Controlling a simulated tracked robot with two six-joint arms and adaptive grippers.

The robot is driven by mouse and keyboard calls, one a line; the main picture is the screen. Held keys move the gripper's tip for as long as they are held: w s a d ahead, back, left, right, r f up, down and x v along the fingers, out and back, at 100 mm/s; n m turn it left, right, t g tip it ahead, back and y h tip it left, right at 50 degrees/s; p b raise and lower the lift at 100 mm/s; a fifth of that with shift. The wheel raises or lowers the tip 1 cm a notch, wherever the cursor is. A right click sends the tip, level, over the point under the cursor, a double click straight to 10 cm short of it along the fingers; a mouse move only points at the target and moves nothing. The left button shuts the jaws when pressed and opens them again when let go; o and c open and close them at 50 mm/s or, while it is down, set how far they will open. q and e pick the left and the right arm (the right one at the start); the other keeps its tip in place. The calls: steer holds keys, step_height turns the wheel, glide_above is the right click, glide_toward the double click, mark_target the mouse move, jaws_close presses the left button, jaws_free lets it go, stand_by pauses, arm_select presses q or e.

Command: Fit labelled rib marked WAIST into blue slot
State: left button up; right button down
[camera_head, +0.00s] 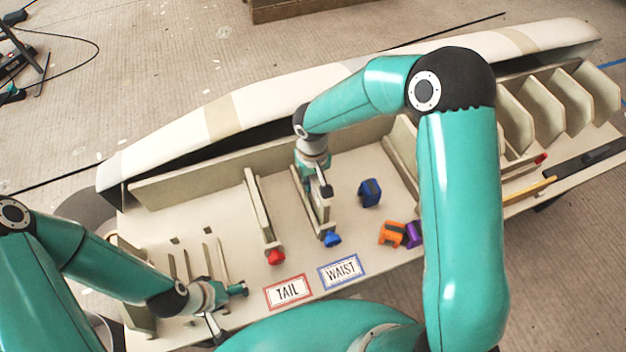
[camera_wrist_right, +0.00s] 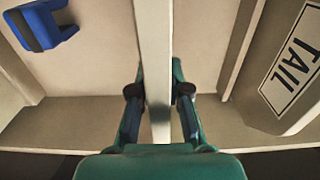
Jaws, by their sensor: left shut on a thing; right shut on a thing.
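In the head view, my right gripper (camera_head: 322,192) is shut on a thin cream rib, above the blue-ended slot. The rib (camera_wrist_right: 153,40) runs upright between the fingers in the right wrist view; its face and marking cannot be read. The blue slot's blue end piece (camera_head: 332,239) shows just in front of the gripper. I cannot tell whether the rib is seated. A blue-framed WAIST card (camera_head: 342,271) lies in front of it. My left gripper (camera_head: 228,308) is low at the front left, apparently shut on the mould board's front edge (camera_head: 255,308).
A red-ended slot (camera_head: 276,257) and red-framed TAIL card (camera_head: 288,291) lie left of the blue slot. A TAIL label (camera_wrist_right: 293,60) shows in the wrist view. A blue block (camera_head: 370,193), orange block (camera_head: 392,233) and purple block (camera_head: 412,234) sit right.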

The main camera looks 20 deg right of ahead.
arm_select(q)
steer(key=shift+o, duration=0.2)
steer(key=shift+f+b, duration=0.4)
steer(key=shift+f, duration=0.1)
arm_select(e)
steer(key=shift+s+f, duration=0.1)
steer(key=shift+f, duration=0.35)
steer(key=c, duration=1.1)
jaws_free()
steer(key=shift+o, duration=0.2)
arm_select(q)
steer(key=shift+f, duration=0.1)
arm_select(e)
steer(key=shift+s+d+r, duration=0.1)
steer(key=shift+r, duration=1.9)
steer(key=shift+s+d+r, duration=0.1)
steer(key=shift+r, duration=1.9)
